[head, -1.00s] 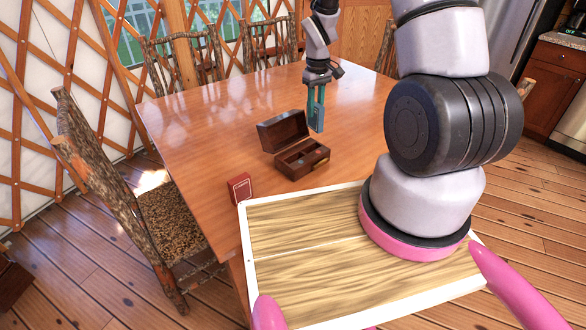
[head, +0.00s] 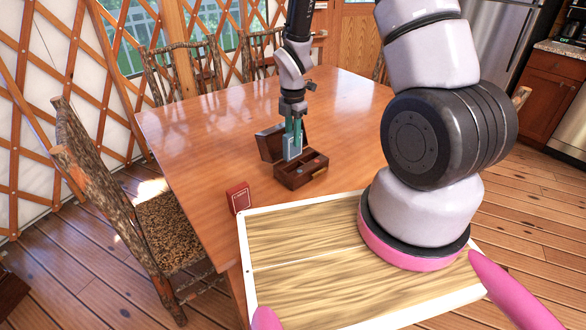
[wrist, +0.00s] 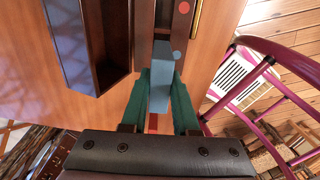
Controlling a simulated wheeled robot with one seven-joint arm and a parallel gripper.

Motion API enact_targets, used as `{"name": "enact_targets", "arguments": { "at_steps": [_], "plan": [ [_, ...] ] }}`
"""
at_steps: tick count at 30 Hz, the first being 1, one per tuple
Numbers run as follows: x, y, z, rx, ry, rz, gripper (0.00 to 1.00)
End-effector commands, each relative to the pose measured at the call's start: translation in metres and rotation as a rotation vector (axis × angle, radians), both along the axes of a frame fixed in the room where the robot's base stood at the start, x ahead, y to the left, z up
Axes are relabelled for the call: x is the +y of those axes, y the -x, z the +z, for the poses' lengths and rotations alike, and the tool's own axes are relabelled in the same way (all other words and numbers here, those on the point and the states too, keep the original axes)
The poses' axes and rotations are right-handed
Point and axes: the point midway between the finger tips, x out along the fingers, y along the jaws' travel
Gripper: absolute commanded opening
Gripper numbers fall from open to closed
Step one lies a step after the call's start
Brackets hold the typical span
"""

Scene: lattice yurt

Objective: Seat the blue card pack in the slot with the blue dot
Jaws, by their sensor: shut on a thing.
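The blue card pack (head: 291,149) is held upright between the green fingers of my gripper (head: 294,136), which is shut on it. It also shows in the wrist view (wrist: 161,77). The dark wooden box (head: 303,180) stands on the table with its lid (head: 269,143) open. The pack is over the left end of the box in the head view; I cannot tell whether its lower end has entered a slot. In the wrist view the blue dot (wrist: 177,55) is just right of the pack, and the red dot (wrist: 184,7) lies farther up.
A red card pack (head: 238,197) stands on the wooden table (head: 215,150), near its front edge, left of the box. The raised lid is close to the left of my gripper in the wrist view. The table behind the box is clear.

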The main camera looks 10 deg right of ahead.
Motion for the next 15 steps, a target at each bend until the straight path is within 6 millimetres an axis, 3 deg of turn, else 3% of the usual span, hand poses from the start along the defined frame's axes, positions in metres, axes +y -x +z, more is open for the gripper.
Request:
{"name": "enact_targets", "arguments": {
  "at_steps": [3, 11, 15],
  "plan": [
    [0.0, 0.001, -0.024, 0.004, 0.001, 0.001, 0.0],
    [0.0, 0.0, -0.046, 0.002, 0.0, -0.003, 0.0],
    [0.0, 0.001, -0.067, 0.004, 0.001, -0.002, 0.0]
  ]
}}
